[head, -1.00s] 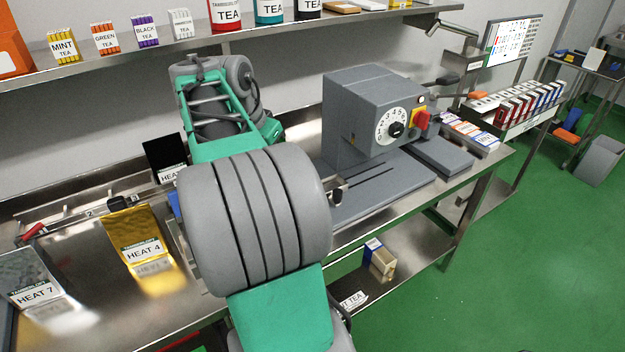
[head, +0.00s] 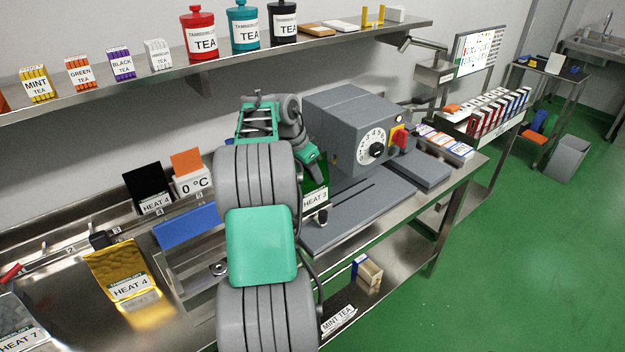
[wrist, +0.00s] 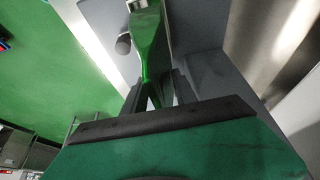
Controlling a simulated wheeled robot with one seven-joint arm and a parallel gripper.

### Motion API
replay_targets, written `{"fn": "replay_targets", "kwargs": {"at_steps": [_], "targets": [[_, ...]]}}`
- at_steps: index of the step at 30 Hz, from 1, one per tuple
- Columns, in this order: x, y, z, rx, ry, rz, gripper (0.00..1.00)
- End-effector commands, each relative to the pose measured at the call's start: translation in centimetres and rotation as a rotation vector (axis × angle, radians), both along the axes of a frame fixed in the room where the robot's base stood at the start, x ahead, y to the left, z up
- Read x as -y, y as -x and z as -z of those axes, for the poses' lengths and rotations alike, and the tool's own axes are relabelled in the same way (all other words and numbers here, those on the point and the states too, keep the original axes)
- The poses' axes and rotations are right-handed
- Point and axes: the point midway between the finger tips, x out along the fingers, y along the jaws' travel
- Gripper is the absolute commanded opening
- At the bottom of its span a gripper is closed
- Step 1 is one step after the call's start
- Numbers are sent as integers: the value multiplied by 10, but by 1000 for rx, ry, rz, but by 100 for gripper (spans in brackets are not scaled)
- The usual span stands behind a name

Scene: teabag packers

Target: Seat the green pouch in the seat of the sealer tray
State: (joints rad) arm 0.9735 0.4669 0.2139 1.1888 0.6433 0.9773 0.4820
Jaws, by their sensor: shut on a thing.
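The green pouch (head: 316,179), labelled HEAT 3, hangs upright beside the front left of the grey sealer (head: 345,118). My gripper (wrist: 158,88) is shut on the pouch, which shows as a thin green strip (wrist: 150,45) between the fingers in the wrist view. In the head view my arm hides part of the gripper. The grey sealer tray (head: 378,211) lies flat in front of the sealer, with dark slots. The pouch's lower edge is near the tray's left end, by a small black knob (head: 322,216). I cannot tell whether pouch and tray touch; the seat is not clear.
A blue holder (head: 187,226) is left of my arm. A shelf (head: 215,72) with tea jars runs above the sealer.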

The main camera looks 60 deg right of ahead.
Motion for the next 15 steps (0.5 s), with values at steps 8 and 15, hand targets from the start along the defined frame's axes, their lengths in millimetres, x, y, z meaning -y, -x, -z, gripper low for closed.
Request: {"fn": "replay_targets", "kwargs": {"at_steps": [8,15], "targets": [[3,0,34,1,-1,-1,0],[3,0,35,1,-1,-2,42]]}}
